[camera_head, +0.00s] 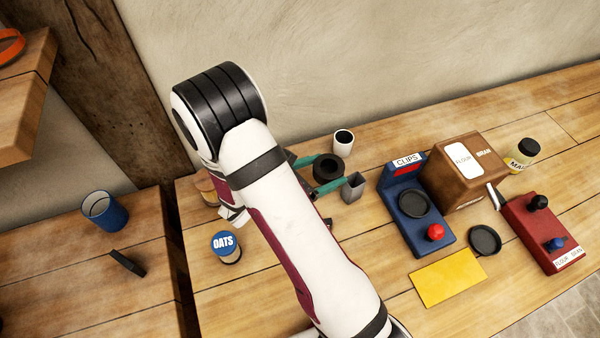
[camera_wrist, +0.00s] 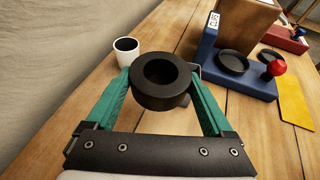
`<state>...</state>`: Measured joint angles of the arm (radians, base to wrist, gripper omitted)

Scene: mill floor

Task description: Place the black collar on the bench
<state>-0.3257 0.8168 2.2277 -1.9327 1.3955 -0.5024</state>
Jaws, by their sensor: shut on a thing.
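The black collar (camera_wrist: 160,101) is a thick dark ring with a round hole. My gripper (camera_wrist: 161,84) is shut on it, one green finger on each side, with its hole facing the wrist camera. In the head view the collar (camera_head: 329,179) shows just past my arm, between the green fingers of my gripper (camera_head: 319,172). The wooden bench (camera_head: 375,298) lies beneath. I cannot tell whether the collar touches it. My arm hides part of the bench.
A white cup (camera_head: 343,143) and a grey square cup (camera_head: 353,187) stand close to the collar. The blue CLIPS stand (camera_head: 398,226), flour box (camera_head: 462,172) and yellow card (camera_head: 448,277) are to the right. An OATS jar (camera_head: 226,246) stands left of my arm.

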